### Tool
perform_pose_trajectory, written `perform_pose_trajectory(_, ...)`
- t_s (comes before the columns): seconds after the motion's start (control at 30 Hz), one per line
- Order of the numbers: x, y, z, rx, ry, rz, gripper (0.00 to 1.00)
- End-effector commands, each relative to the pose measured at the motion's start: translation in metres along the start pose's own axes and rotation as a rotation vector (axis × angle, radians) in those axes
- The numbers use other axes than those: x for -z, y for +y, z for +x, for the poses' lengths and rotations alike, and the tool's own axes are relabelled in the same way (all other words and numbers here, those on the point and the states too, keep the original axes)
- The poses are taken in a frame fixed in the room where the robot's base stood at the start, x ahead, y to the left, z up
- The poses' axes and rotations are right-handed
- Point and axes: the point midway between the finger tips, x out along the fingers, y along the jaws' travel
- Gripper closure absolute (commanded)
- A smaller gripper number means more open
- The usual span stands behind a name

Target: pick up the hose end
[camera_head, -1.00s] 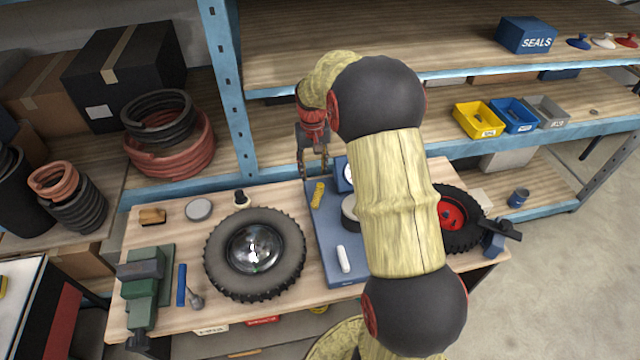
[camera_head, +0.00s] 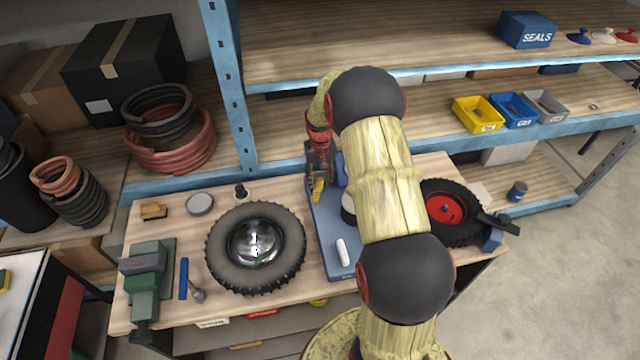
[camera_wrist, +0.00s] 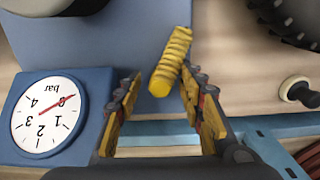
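The hose end is a short yellow ribbed piece (camera_head: 317,190) at the back left of the blue base on the bench. In the wrist view the hose end (camera_wrist: 172,58) points toward me, slightly tilted. My gripper (camera_wrist: 162,75) is open, with one yellow-padded finger on each side of its near end. A gap shows at the left finger; the right finger is very close, and I cannot tell if it touches. In the head view my gripper (camera_head: 318,172) is just above and behind the hose end and partly hides it.
A pressure gauge (camera_wrist: 45,118) in a blue housing stands left of my gripper in the wrist view. A tyre with a shiny dome (camera_head: 222,252) lies left of the blue base (camera_head: 338,262). A blue shelf post (camera_head: 228,90) rises behind the bench.

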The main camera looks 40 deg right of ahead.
Motion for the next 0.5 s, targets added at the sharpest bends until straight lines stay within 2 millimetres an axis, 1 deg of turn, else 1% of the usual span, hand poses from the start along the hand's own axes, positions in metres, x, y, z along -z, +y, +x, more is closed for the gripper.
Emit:
perform_pose_trajectory(0.17,0.0008,-0.0002,-0.0011,0.000,0.002,0.000,0.62)
perform_pose_trajectory(0.5,0.0008,-0.0002,-0.0014,0.000,0.002,-0.001,0.81)
